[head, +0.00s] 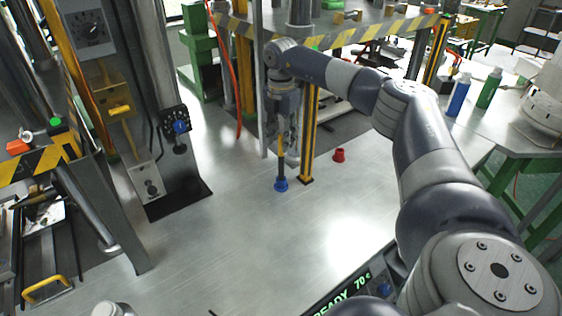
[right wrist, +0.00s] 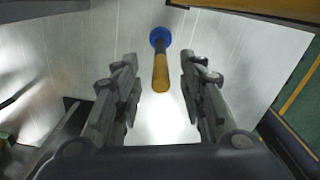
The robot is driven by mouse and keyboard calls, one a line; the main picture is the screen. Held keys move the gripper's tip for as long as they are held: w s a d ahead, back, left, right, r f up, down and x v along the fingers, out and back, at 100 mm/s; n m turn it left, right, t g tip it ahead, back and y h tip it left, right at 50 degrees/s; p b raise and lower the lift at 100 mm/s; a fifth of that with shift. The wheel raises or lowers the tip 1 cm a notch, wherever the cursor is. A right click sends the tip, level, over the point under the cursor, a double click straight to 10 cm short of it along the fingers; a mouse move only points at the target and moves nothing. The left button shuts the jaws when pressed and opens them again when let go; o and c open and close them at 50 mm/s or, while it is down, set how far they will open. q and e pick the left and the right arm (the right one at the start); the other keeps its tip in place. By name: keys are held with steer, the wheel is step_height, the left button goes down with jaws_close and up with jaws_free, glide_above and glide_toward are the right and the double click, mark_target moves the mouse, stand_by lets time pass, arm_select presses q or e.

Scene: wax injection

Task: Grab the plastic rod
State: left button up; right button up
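The plastic rod (head: 281,167) stands upright on the grey metal surface in the head view, with a blue foot at its bottom. In the right wrist view the rod (right wrist: 160,72) shows a yellow end towards the camera and the blue foot at the far end. My right gripper (head: 287,150) hangs over the rod, pointing down. Its fingers (right wrist: 160,66) are apart, one on each side of the rod, with visible gaps in the right wrist view. The gripper partly hides the rod's upper part in the head view. My left gripper is not in view.
A yellow post (head: 309,140) stands close right of my right gripper, with a small red cup (head: 339,155) beyond it. The surface in front of the rod is clear.

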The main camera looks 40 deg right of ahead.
mark_target(281, 149)
step_height(281, 149, down, 5)
steer(key=shift+r+p, duration=0.15)
steer(key=shift+p, duration=0.3)
steer(key=shift+r, duration=0.1)
jaws_close()
